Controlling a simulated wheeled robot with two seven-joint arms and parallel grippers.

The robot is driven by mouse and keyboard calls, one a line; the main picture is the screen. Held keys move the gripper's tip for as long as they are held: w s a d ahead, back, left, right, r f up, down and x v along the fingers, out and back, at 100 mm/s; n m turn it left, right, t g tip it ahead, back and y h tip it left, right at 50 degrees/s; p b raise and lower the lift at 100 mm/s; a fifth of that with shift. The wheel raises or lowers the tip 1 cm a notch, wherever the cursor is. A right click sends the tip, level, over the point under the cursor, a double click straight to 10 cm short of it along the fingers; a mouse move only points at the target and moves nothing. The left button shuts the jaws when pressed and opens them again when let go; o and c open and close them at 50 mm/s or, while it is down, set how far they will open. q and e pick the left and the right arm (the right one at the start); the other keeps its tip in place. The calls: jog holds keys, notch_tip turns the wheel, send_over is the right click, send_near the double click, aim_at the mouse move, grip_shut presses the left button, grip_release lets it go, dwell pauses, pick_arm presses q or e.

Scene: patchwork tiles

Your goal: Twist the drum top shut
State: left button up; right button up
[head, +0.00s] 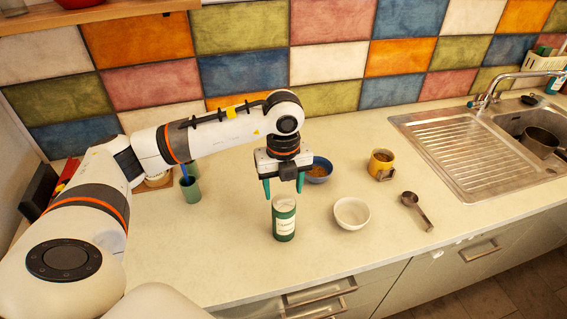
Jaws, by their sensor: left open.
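A green drum (284,223) with a pale label and a light top (284,203) stands upright on the counter near its front edge. My left gripper (283,186) points down just above the drum top, with its two green fingers spread apart on either side and nothing between them. The fingertips look a little above or behind the top; I cannot tell whether they touch it. My right gripper does not show.
A white bowl (352,213) stands right of the drum, and a blue bowl (319,171) with brown contents is behind. A sink (459,153) is at the right.

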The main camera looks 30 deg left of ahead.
aim_at(283, 199)
pick_arm(q)
jog(key=shift+f, duration=1.25)
jog(key=c, duration=1)
jog(key=shift+c, duration=0.2)
